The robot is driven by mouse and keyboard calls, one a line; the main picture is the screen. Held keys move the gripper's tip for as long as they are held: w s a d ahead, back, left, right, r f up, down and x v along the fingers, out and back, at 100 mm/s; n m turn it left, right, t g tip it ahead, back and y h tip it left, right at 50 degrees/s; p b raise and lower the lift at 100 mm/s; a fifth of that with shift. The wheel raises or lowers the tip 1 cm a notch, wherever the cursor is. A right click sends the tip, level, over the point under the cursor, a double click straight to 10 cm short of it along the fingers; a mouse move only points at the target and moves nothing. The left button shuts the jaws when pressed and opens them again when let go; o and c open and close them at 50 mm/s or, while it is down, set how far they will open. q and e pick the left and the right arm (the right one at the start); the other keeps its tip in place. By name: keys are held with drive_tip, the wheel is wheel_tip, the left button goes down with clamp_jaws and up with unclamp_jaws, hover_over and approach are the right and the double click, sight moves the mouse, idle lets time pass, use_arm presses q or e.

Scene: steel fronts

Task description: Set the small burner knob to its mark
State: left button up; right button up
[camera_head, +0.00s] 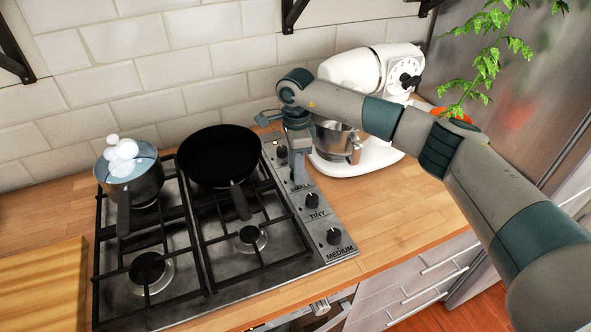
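The stove's control panel (322,222) runs down the right side of the cooktop with a row of black knobs. The "SMALL" label (301,188) shows just below my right gripper (298,176). The small burner knob above that label is hidden behind the gripper. My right gripper points down at the panel at that knob's place. I cannot tell whether its fingers touch the knob or whether they are open or shut. The knob's pointer and its mark cannot be seen. My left gripper is out of view.
The tiny knob (312,200) and medium knob (333,236) are nearer; another knob (281,152) is farther back. A black pan (218,155) and a pot (133,180) with white round things stand on the burners. A white stand mixer (352,72) stands right behind my arm.

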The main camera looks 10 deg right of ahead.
drive_tip(key=shift+f, duration=0.2)
drive_tip(key=c, duration=0.7)
drive_tip(key=shift+f+b, duration=0.3)
drive_tip(key=shift+b, duration=0.05)
drive_tip(key=shift+m, duration=1.1)
drive_tip(key=o, duration=0.9)
drive_tip(key=shift+o, duration=0.2)
drive_tip(key=shift+r, duration=0.15)
drive_tip(key=shift+r+p, duration=1)
drive_tip(key=shift+r, duration=2.45)
